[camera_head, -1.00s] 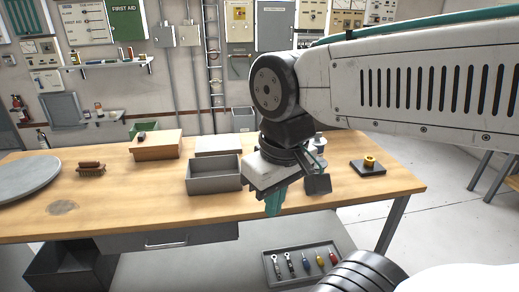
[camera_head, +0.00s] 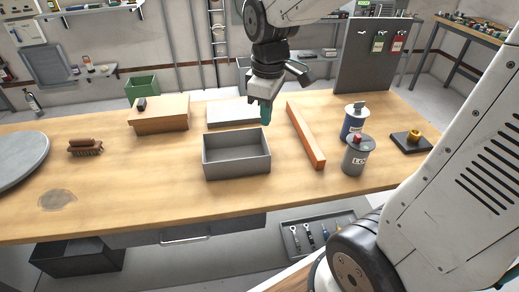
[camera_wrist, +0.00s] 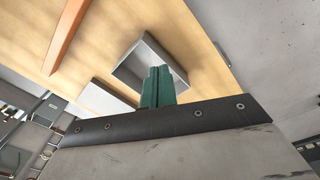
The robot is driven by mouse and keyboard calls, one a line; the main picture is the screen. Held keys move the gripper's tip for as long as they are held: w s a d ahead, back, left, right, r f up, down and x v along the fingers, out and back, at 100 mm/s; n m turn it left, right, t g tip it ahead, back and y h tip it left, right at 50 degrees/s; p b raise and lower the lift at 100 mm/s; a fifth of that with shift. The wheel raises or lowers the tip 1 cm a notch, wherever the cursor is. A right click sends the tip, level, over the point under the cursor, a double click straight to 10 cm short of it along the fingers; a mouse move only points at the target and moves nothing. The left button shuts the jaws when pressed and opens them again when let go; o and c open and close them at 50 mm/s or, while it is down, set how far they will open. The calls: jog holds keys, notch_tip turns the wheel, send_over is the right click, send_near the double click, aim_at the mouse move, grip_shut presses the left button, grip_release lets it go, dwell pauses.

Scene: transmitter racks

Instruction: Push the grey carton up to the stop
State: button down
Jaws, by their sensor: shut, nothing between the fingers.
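An open-topped grey box (camera_head: 237,168) stands on the wooden table in front of a flat, closed light-grey box (camera_head: 233,113); I cannot tell which is the carton. An orange bar (camera_head: 306,137), perhaps the stop, lies to their right, apart from both. My gripper (camera_head: 266,112) points down with green fingers shut and empty, near the flat box's right end and behind the open box. I cannot tell whether it touches anything. In the wrist view the fingers (camera_wrist: 160,77) overlap the open box (camera_wrist: 143,78), hiding part of it; the orange bar (camera_wrist: 66,35) is at upper left.
Two canisters, blue-and-white (camera_head: 353,122) and grey (camera_head: 355,157), stand right of the bar. A dark block with a brass piece (camera_head: 412,138) is farther right. A brown carton (camera_head: 160,117) and a brush (camera_head: 85,148) are at left. The front table strip is clear.

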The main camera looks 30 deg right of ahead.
aim_at(249, 152)
jog(key=w+f+n, duration=0.6)
jog(key=w+f, duration=0.5)
jog(key=shift+g, duration=0.3)
notch_tip(249, 152, down, 10)
jog(key=shift+d+f, duration=0.1)
jog(key=shift+f, duration=0.15)
jog(key=d, duration=0.1)
jog(key=s+d, duration=0.1)
jog(key=shift+d+r, duration=0.2)
jog(key=shift+d, duration=0.15)
jog(key=shift+s+d, duration=0.15)
jog(key=shift+d, duration=0.45)
